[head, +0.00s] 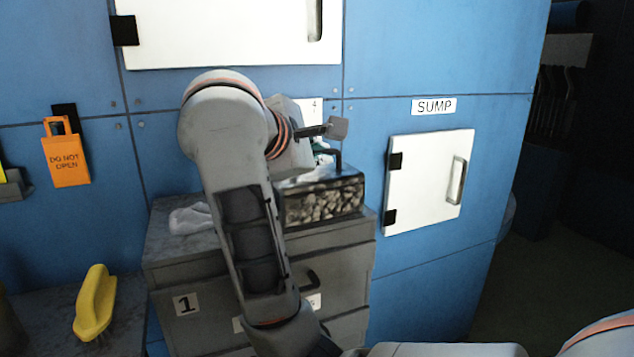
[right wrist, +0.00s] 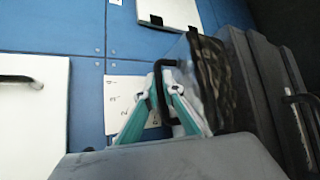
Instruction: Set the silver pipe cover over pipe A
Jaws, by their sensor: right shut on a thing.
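My right gripper (head: 323,153) is mostly hidden behind its own wrist in the head view; a little of its teal fingers shows above the stone-patterned box. In the right wrist view my right gripper (right wrist: 166,92) has its teal fingers closed in around a dark bent rod (right wrist: 160,78). The rod also shows in the head view (head: 337,156), right beside the fingers. A pale crumpled piece (head: 190,219) lies on the cabinet top at the left. I cannot tell which thing is the silver pipe cover or which is pipe A. My left gripper is out of view.
The stone-patterned box (head: 325,203) stands on the grey drawer cabinet (head: 345,268), against the blue wall panels. A white hatch (head: 425,180) is under a SUMP label. A yellow brush (head: 95,302) lies on a lower surface at the left. An orange tag (head: 67,160) hangs on the wall.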

